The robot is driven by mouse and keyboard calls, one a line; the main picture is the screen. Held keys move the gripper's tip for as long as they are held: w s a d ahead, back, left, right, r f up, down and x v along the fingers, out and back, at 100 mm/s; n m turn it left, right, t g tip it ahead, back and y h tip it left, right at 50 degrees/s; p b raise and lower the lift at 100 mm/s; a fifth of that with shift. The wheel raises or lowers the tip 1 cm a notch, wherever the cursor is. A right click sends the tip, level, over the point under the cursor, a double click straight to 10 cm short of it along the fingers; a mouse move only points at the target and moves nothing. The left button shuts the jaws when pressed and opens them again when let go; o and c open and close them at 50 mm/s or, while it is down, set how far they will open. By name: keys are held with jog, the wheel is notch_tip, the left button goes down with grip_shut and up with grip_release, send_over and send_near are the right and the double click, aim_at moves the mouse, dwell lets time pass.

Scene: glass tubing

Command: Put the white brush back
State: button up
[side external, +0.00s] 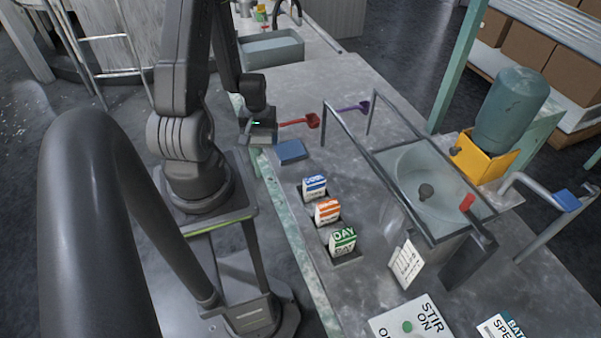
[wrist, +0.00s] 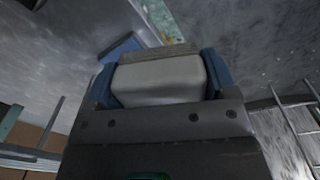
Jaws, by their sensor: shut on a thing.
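The white brush (wrist: 160,80) fills the middle of the wrist view, a pale block with a brownish strip along its far edge. My gripper (wrist: 162,76) is shut on it, with a blue finger pad on each side. In the side view my gripper (side external: 262,131) is low at the near edge of the bench, left of a red scoop. The brush cannot be made out there. A blue pad (side external: 291,151) lies on the bench just right of and below my gripper. A blue patch also shows behind the brush in the wrist view (wrist: 122,47).
Three labelled cartons, blue (side external: 314,187), orange (side external: 327,210) and green (side external: 343,240), stand along the bench. The red scoop (side external: 300,121) and a purple scoop (side external: 353,108) are near a metal frame around a glass basin (side external: 425,190). A grey sink (side external: 271,48) stands at the back.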

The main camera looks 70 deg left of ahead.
send_over(301, 174)
notch_tip(301, 174, down, 7)
jog(key=shift+s+a+r, duration=0.1)
jog(key=shift+s+a, duration=0.05)
jog(key=shift+f, duration=2.15)
jog(key=o, duration=0.8)
jog(key=shift+f, duration=0.1)
